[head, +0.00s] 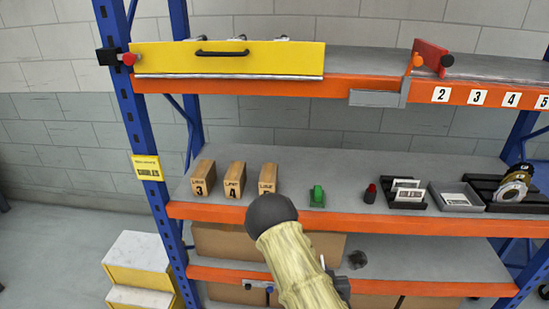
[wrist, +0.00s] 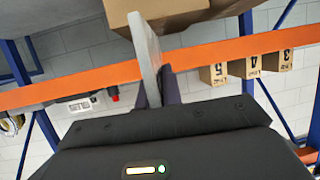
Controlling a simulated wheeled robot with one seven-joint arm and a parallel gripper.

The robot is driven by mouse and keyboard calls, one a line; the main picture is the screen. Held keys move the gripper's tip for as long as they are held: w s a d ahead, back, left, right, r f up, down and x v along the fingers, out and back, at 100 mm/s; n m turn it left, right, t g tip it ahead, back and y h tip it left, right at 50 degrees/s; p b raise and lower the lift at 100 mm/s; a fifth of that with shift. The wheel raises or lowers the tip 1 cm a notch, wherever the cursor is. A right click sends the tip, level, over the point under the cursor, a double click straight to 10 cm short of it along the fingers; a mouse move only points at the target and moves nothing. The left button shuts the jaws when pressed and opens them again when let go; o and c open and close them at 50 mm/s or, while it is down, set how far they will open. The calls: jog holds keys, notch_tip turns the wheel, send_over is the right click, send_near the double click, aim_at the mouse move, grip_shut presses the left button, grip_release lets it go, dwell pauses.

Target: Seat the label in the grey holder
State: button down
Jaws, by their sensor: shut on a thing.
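In the wrist view, which is turned upside down, my gripper (wrist: 160,92) is shut on a thin pale grey plate (wrist: 147,52), seen nearly edge-on. It is probably the label; its printed face is hidden. The plate stands out from the jaws, in front of or close to a cardboard box (wrist: 190,14); I cannot tell whether they touch. A grey holder (head: 376,98) hangs on the front of the upper orange beam in the head view, right of the yellow panel. My gripper is mostly hidden behind my arm there, low and well below the holder.
On the middle shelf (head: 330,155) stand several numbered wooden blocks (head: 233,180), a green item (head: 317,196), a red-and-black item (head: 370,193), a black rack with white cards (head: 406,192) and a grey tray (head: 484,205). A yellow panel (head: 230,60) and red bracket (head: 431,55) are above.

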jog(key=s+f, duration=0.3)
jog(key=f, duration=1.2)
jog(key=shift+s, duration=0.35)
jog(key=shift+d+f, duration=0.1)
